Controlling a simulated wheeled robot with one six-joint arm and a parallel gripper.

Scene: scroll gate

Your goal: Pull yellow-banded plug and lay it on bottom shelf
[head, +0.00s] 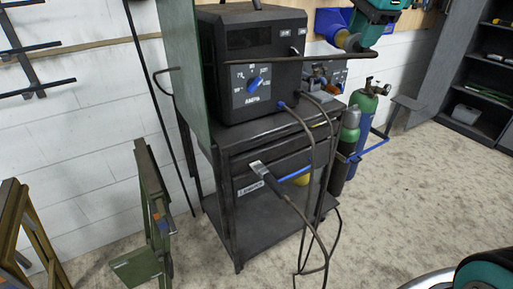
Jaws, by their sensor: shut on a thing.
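The black welder (253,72) stands on top of a dark metal cart. A blue-banded plug (283,105) sits low on its front, with a dark cable hanging from it. A second dark cable (318,106) leaves the front just to the right. I cannot make out a yellow band on a plug there. A small yellow thing (302,180) shows beside a blue bar under the cart top; I cannot tell what it is. The cart's bottom shelf (238,232) is dark, flat and looks bare.
A metal-tipped clamp (260,170) on a cable is in front of the cart's drawer. Cables hang to the floor before the cart. Gas cylinders (362,110) stand to the right, a green panel (182,70) and metal stands (155,215) to the left.

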